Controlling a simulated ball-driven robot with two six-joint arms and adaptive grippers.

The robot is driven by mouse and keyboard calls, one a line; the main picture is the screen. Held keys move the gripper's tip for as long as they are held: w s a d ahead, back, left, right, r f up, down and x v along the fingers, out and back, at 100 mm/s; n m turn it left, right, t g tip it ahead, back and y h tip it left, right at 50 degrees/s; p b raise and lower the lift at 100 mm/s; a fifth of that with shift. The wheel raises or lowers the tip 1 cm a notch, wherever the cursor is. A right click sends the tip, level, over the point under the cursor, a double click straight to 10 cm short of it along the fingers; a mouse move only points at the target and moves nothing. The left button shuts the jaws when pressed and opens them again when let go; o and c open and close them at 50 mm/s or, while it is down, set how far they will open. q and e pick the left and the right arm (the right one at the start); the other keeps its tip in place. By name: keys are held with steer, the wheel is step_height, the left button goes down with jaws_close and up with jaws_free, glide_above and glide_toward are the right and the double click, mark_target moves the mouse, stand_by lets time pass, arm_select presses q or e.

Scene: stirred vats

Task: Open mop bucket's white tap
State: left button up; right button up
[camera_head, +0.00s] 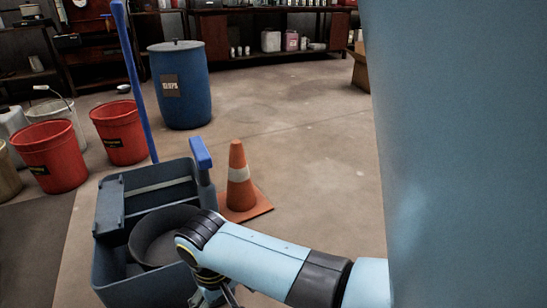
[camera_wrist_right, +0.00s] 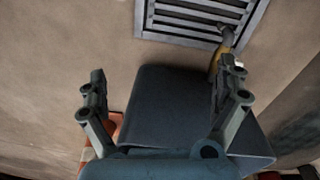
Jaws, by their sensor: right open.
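The mop bucket (camera_head: 112,262) is blue-grey and stands on the floor at the lower left of the head view. Its dark side fills the middle of the right wrist view (camera_wrist_right: 172,105). A brass-coloured pipe (camera_wrist_right: 218,60) sticks out beyond the bucket's top right there, with a small pale piece (camera_wrist_right: 240,64) beside it, perhaps the white tap, partly hidden by a finger. My right gripper (camera_wrist_right: 162,70) is open, its fingers on either side of the bucket's dark face, the right finger overlapping the pipe. In the head view it is mostly hidden below my forearm. My left gripper is out of view.
An orange cone (camera_head: 239,180) stands right behind the bucket. A blue pole (camera_head: 135,80) rises behind it. Red buckets (camera_head: 50,158) and a blue barrel (camera_head: 181,95) stand farther back. A floor grate (camera_wrist_right: 200,20) lies beyond the pipe. Floor right of the cone is clear.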

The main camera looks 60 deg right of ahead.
steer(key=s+d+r+n, duration=0.2)
steer(key=s+r, duration=0.4)
steer(key=s, duration=0.3)
steer(key=shift+s+d+r+n, duration=0.25)
steer(key=shift+d+r+n, duration=0.15)
steer(key=shift+d, duration=0.3)
